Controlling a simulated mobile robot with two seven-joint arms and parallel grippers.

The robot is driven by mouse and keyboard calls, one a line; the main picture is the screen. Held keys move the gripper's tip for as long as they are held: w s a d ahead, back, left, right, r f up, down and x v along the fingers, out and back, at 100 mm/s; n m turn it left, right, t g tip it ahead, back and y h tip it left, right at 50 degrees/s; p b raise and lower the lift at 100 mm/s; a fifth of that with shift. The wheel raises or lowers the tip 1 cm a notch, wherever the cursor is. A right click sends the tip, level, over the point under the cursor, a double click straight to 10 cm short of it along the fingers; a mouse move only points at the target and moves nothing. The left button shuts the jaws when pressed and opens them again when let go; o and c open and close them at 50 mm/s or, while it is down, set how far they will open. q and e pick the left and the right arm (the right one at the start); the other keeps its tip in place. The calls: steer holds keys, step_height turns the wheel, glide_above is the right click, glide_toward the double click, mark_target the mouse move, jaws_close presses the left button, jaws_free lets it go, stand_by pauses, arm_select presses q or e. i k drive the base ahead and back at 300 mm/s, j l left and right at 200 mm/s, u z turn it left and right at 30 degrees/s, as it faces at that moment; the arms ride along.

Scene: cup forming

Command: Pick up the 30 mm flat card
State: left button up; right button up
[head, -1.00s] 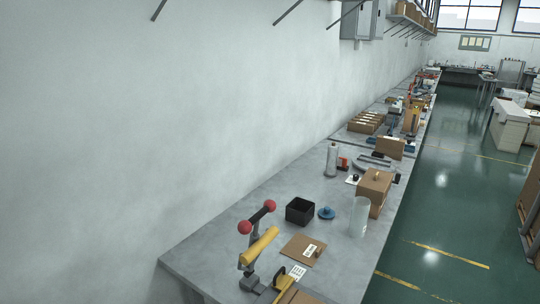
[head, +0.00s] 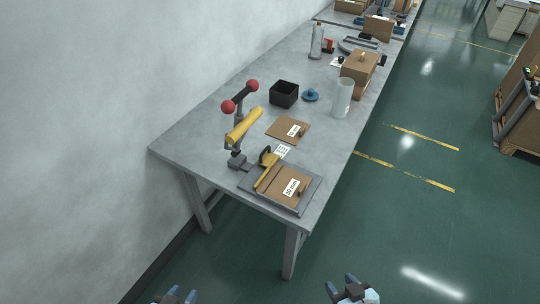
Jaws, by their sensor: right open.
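Two flat brown cards with white labels lie at the near end of the grey table. The nearer card (head: 276,189) lies on a grey plate (head: 301,207); its label seems to end in "0 mm", but I cannot read the first digit surely. The farther card (head: 281,127) lies on the bare table top, its label too small to read. Each card has a small brown knob on it. My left gripper (head: 176,296) is at the bottom edge, cut off, its jaws unclear. My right gripper (head: 350,288) is open at the bottom edge. Both are short of the table, apart from the cards.
A yellow-handled lever press with red knobs (head: 243,125) stands left of the cards. A black box (head: 284,94), a blue lidded piece (head: 311,95), a clear cylinder (head: 342,98) and a cardboard box (head: 358,70) stand farther back.

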mark_target(286, 186)
steer(key=i+j, duration=0.45)
steer(key=i+j+z, duration=0.3)
steer(key=j, duration=0.35)
steer(key=i+j+z, duration=0.15)
steer(key=i+j, duration=0.15)
